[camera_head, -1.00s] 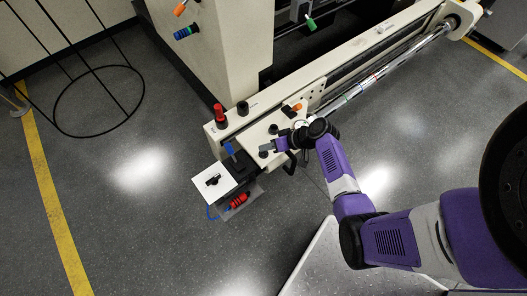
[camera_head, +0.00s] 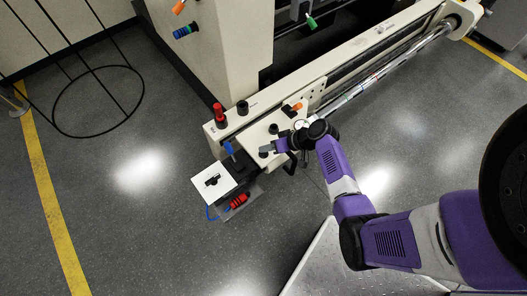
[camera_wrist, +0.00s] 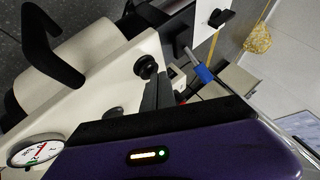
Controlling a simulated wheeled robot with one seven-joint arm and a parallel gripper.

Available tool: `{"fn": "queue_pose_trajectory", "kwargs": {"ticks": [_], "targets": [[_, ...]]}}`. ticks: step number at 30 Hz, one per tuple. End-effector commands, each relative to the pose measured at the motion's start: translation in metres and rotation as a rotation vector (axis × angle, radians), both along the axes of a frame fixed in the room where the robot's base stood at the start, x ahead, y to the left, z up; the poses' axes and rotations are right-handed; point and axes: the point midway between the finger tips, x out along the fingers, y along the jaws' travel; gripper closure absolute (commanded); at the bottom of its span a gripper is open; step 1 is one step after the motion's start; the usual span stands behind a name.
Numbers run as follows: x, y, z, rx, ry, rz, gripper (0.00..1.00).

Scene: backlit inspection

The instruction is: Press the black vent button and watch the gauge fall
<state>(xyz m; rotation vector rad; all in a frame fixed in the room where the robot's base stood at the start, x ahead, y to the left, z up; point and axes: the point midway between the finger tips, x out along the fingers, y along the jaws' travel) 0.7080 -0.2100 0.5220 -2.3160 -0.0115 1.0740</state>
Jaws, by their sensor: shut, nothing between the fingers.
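My gripper (camera_head: 266,148) reaches over the cream panel (camera_head: 255,137) in the head view; its fingers are shut and empty. In the wrist view the dark fingers (camera_wrist: 158,92) point at a round black button (camera_wrist: 145,67), with the tips close beside it; I cannot tell whether they touch. That button also shows at the fingertips in the head view (camera_head: 264,154). The round white gauge (camera_wrist: 37,150) lies at the lower left of the wrist view, with red on its dial; the reading is too small to tell. It also shows beside my wrist in the head view (camera_head: 299,125).
A red button (camera_head: 219,112) and another black button (camera_head: 242,107) stand on the beam. A black curved handle (camera_wrist: 50,50) rises in the wrist view. Open floor lies at left.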

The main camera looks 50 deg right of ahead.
Motion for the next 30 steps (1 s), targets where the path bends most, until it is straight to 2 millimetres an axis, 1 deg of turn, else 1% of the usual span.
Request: {"fn": "queue_pose_trajectory", "kwargs": {"ticks": [10,19,30], "targets": [[0.0,0.0,-0.005,0.0,0.001,0.001,1.0],[0.0,0.0,-0.004,0.0,0.001,0.001,1.0],[-0.001,0.0,0.012,0.001,0.001,0.0,1.0]]}}
